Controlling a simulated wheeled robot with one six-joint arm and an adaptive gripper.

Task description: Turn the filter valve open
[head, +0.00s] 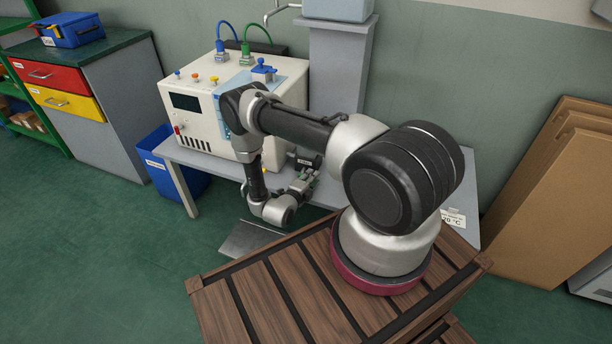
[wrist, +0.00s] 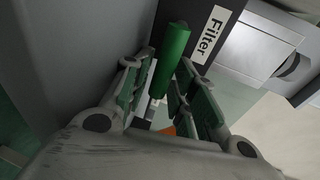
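The filter valve's green handle (wrist: 171,58) shows in the wrist view beside a dark block with a white "Filter" label (wrist: 208,36). My gripper (wrist: 163,68) is open, with one green-padded finger on each side of the handle. A gap shows between the left finger and the handle; the right fingertip is very near it, and I cannot tell if it touches. In the head view my gripper (head: 304,178) is low at the bench, by a small dark labelled block (head: 304,161). The handle cannot be made out there.
A cream machine (head: 200,118) with knobs and hoses stands on the grey bench (head: 195,165). A blue bin (head: 165,165) is left of the bench. Cardboard sheets (head: 555,190) lean at the right. My arm hides much of the bench.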

